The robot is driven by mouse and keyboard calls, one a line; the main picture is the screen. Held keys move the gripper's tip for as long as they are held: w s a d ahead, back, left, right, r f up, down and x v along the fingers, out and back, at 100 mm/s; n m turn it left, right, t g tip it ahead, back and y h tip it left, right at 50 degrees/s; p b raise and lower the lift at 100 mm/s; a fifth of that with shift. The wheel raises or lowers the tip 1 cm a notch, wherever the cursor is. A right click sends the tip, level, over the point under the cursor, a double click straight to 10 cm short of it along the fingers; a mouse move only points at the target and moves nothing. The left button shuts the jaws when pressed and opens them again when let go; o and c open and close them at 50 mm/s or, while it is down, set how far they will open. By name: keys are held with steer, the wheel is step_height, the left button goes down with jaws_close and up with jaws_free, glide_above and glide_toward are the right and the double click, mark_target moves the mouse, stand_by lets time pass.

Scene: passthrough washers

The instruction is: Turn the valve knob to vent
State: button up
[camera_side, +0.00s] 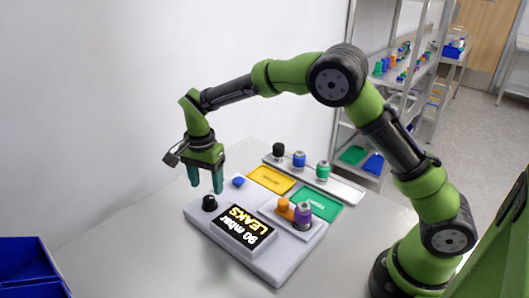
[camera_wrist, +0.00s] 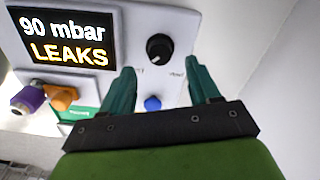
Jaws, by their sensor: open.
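The black valve knob (camera_side: 209,203) stands on the top face of a light grey test unit (camera_side: 283,266). In the wrist view the knob (camera_wrist: 159,47) has a white pointer mark, and small labels beside it are too blurred to read surely. My gripper (camera_side: 206,188) points down above the knob, its green fingers apart and empty. In the wrist view the gripper (camera_wrist: 160,66) has its fingertips either side of the knob's column, apart from it. The unit's display (camera_side: 244,229) reads "90 mbar LEAKS".
A blue round piece (camera_side: 238,182) is near the knob. An orange part (camera_side: 285,206) and a purple-topped part (camera_side: 303,214) sit on the unit's other side. Behind are a yellow mat (camera_side: 270,179), a green mat (camera_side: 326,208) and a rack with black, blue and green-topped parts. A blue bin (camera_side: 30,262) is front left.

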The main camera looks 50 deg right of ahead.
mark_target(209, 198)
steer(key=shift+f, duration=2.35)
steer(key=c, duration=1)
steer(key=shift+c, duration=0.2)
